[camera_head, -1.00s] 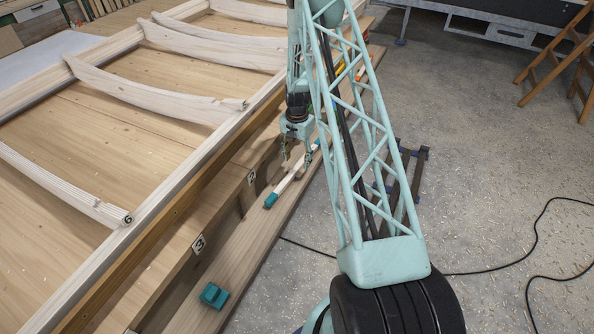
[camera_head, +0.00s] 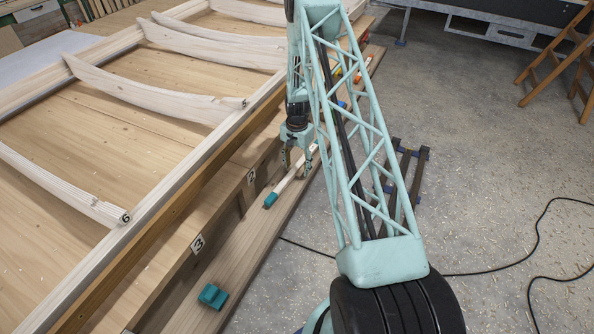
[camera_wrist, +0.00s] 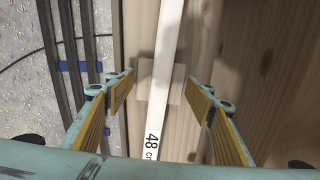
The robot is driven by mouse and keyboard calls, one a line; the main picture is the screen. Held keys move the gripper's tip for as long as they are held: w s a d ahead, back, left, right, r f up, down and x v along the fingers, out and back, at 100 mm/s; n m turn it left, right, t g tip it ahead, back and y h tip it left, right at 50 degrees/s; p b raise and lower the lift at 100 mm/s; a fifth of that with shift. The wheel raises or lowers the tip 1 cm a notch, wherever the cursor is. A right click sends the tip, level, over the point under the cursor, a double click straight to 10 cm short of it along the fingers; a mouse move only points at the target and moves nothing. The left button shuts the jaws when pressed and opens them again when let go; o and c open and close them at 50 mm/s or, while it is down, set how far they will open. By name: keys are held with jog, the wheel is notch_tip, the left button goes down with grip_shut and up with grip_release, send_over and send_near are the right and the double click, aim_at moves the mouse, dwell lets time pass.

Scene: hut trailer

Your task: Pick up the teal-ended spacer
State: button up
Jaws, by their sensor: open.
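The teal-ended spacer is a thin white bar (camera_head: 287,185) with a teal end block (camera_head: 270,200) at its near end. It lies along the narrow wooden ledge beside the trailer frame. In the wrist view its white bar (camera_wrist: 164,75), marked "48 c…", runs between my fingers over a small wooden block (camera_wrist: 160,84). My gripper (camera_head: 298,170) points down over the bar. In the wrist view my gripper (camera_wrist: 160,92) is open, one yellow-padded finger on each side of the bar, with gaps on both sides. The teal ends are outside the wrist view.
A separate teal block (camera_head: 212,296) sits nearer on the ledge (camera_head: 232,268). Number tags, such as the 3 tag (camera_head: 198,243), mark the ledge's side wall. Other coloured tools (camera_head: 358,76) lie farther along the ledge. A dark rack (camera_head: 408,185) stands on the floor to the right.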

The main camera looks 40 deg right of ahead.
aim_at(298, 167)
jog(key=shift+f, duration=0.25)
dwell(0.4)
jog(key=c, duration=0.9)
jog(key=shift+r, duration=0.2)
jog(key=shift+r, duration=0.5)
jog(key=shift+s+d+r+p, duration=0.15)
jog(key=shift+r+p, duration=0.15)
jog(key=shift+r, duration=0.3)
jog(key=shift+s+r+p, duration=0.15)
jog(key=shift+r+p, duration=0.15)
jog(key=shift+r, duration=0.3)
jog(key=s+d, duration=0.2)
jog(key=s, duration=0.2)
jog(key=s+d+r+p, duration=0.1)
jog(key=s+d, duration=0.1)
jog(key=s, duration=0.3)
jog(key=s+d+p, duration=0.1)
jog(key=s+d, duration=0.2)
jog(key=s, duration=0.1)
jog(key=shift+s+d+r, duration=0.1)
jog(key=shift+s+r, duration=0.05)
jog(key=shift+s, duration=0.15)
